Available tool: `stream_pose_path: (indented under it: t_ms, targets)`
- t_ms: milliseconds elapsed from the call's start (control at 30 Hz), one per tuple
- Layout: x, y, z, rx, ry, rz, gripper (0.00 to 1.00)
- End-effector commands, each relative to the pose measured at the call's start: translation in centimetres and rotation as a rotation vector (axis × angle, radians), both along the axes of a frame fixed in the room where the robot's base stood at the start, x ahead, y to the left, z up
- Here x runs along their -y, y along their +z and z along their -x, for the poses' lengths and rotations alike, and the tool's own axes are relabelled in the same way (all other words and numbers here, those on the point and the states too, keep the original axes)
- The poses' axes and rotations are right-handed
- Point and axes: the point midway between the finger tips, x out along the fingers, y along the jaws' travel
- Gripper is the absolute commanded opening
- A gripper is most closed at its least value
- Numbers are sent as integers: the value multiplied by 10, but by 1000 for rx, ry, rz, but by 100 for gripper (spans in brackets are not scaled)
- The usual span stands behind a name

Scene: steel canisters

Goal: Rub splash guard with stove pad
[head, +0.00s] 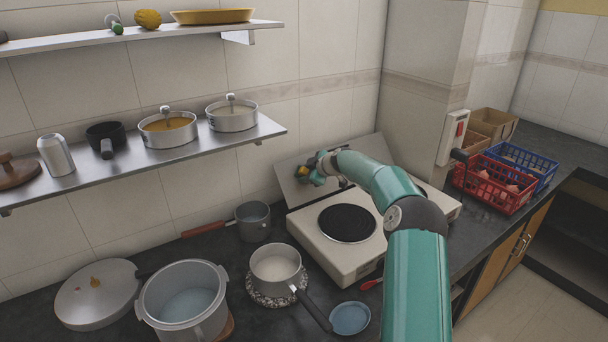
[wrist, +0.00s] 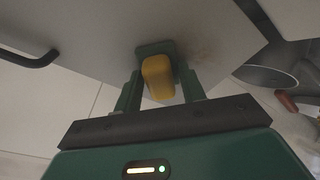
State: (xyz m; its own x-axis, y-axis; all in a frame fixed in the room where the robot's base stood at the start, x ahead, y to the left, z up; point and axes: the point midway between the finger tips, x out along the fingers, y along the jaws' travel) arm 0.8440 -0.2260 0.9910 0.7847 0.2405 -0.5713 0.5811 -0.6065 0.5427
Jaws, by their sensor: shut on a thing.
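The splash guard (head: 294,192) is a grey upright panel behind the white two-burner stove (head: 318,244). In the wrist view the splash guard (wrist: 95,35) fills much of the upper picture, with a faint brownish smudge right of the pad. My gripper (head: 312,172) is at the guard's left part, above the left burner. It is shut on the stove pad (wrist: 158,80), a yellow block with a dark green face toward the guard. The pad (head: 303,171) is small in the head view. It looks against or very close to the guard; I cannot tell if it touches.
A saucepan (head: 276,268), a small grey pot (head: 253,220) and a large pot (head: 188,300) stand left of the stove. A steel shelf (head: 215,143) with pots hangs at the left. Red (head: 490,188) and blue (head: 522,161) baskets stand right.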

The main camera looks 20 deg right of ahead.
Motion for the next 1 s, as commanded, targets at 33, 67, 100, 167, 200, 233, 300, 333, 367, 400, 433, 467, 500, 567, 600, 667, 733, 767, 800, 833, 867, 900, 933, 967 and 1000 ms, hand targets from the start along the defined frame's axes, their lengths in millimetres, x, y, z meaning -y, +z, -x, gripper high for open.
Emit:
stream_pose_path:
  t_ms: [33,67,100,167,200,233,300,333,367,400,433,467,500,567,600,667,733,767,800,833,867,900,933,967,1000]
  targets:
    - [3,-1,-1,1,-2,0,22]
    - [4,0,-1,1,-2,0,22]
    - [7,0,-1,1,-3,0,22]
    - [12,0,-2,1,-4,0,22]
    - [15,0,-2,0,-3,-1,22]
    - [18,-1,-3,0,-3,-1,22]
    - [23,0,-4,1,-3,0,22]
    - [26,0,-4,1,-2,0,22]
    - [28,0,-5,1,-2,0,22]
    - [31,1,-5,1,-3,0,22]
    - [32,0,-5,1,-2,0,22]
    - [34,0,-5,1,-2,0,22]
    - [35,1,-6,1,-2,0,22]
    - [36,1,-6,0,-1,1,22]
    - [36,1,-6,1,-1,0,22]
    - [36,1,-6,0,-1,1,22]
    - [36,1,-5,0,-1,1,22]
    - [36,1,-5,0,-1,1,22]
    - [36,1,-5,0,-1,1,22]
    - [36,2,-5,1,-2,1,22]
    - [37,3,-4,1,-2,1,22]
    - [37,5,-2,1,-2,1,22]
    - [37,7,0,2,-1,0,22]
    - [38,9,2,2,-2,1,22]
    - [39,11,5,1,-3,0,22]
